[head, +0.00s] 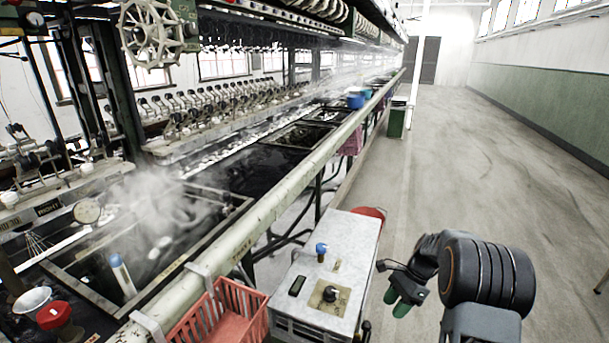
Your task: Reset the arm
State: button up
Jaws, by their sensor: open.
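My gripper (402,296) is in the head view, right of the small white-topped cabinet, at the end of my dark arm, which is folded at the lower right. Its fingers, with green tips, point downward. The jaws are open and I see nothing held between them. They hang over the open floor, apart from the cabinet.
The white-topped cabinet (345,245) carries a blue-capped item (321,250) and a dark knob (330,294). Steaming basins (160,235) line the left. The aisle floor (480,150) on the right is clear.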

jog(key=s+a+r+n+t+h+p, duration=0.2)
jog(key=s+r+n+p, duration=0.3)
jog(key=r, duration=0.6)
jog(key=s+a+r+n+t+h+p, duration=0.1)
jog(key=s+a+r+n+t+p, duration=0.1)
jog(key=s+r+n+p, duration=0.4)
jog(key=s+a+r+n+t+h+p, duration=0.2)
jog(key=s+a+r+n+p, duration=0.2)
jog(key=r, duration=1.3)
jog(key=s+n+p, duration=0.1)
jog(key=s+p, duration=0.1)
jog(key=shift+s+a+n+h, duration=0.3)
jog(key=shift+s, duration=0.05)
jog(key=shift+f, duration=0.1)
